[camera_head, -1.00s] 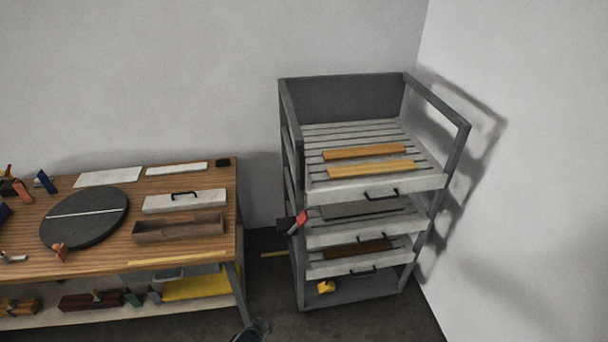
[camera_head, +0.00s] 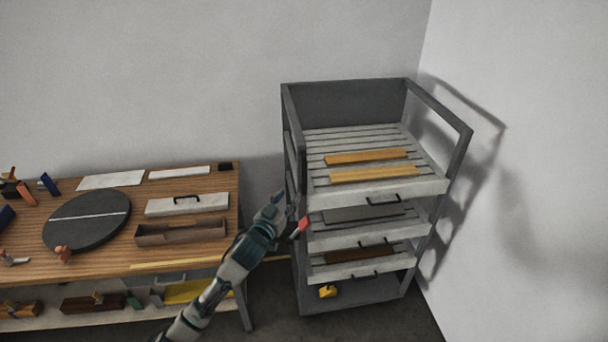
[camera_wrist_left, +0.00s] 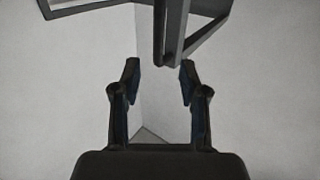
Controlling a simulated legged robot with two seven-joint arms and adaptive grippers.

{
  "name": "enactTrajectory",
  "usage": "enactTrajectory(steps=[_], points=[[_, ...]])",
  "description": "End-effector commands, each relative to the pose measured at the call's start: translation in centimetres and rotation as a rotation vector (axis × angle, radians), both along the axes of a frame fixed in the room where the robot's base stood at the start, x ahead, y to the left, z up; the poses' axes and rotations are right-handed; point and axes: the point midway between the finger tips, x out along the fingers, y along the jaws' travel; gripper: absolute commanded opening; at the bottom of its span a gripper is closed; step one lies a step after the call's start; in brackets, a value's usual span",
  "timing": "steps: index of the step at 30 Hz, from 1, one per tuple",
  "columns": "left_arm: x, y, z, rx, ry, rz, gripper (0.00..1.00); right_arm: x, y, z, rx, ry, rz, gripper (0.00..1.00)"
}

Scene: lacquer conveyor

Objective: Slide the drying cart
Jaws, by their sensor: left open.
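The drying cart (camera_head: 307,280) is a grey frame with several slatted shelves, standing by the right wall. Wooden strips (camera_head: 372,173) lie on its top shelf, and black handles show on the shelf fronts. Part of its grey frame (camera_wrist_left: 172,32) is at the top of the left wrist view, beyond the fingers. My left gripper (camera_head: 279,203) is beside the cart's left front post, near a red-tipped clamp (camera_head: 301,226). In the left wrist view its two fingers (camera_wrist_left: 160,85) are apart with nothing between them. My right gripper is not seen.
A wooden workbench (camera_head: 110,262) stands left of the cart, with a dark round turntable (camera_head: 88,222), a white drawer block (camera_head: 187,204) and a wooden tray (camera_head: 181,232). A narrow floor gap separates bench and cart. A white wall (camera_head: 530,200) closes the right side.

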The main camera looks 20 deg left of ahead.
Motion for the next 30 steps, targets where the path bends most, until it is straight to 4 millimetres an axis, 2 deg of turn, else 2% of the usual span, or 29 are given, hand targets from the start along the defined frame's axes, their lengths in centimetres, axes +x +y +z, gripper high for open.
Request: enactTrajectory(steps=[3, 9, 15, 21, 29, 30], points=[[3.0, -0.1, 0.3, -0.001, -0.001, 0.001, 0.43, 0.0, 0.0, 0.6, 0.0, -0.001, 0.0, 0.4], [7.6, -0.4, 0.3, 0.0, 0.0, 0.0, 0.43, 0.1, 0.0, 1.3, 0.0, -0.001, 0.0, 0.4], [10.7, -0.4, 0.1, 0.001, 0.0, 0.001, 0.43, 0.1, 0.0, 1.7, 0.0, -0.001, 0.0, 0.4], [11.9, -0.5, 0.0, 0.001, 0.0, 0.0, 0.43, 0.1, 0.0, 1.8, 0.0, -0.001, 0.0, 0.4], [11.9, -0.5, 0.0, 0.001, -0.001, -0.001, 0.43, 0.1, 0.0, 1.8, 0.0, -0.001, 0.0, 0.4], [11.9, -0.5, 0.0, 0.001, -0.001, -0.001, 0.33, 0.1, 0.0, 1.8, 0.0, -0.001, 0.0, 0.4]])
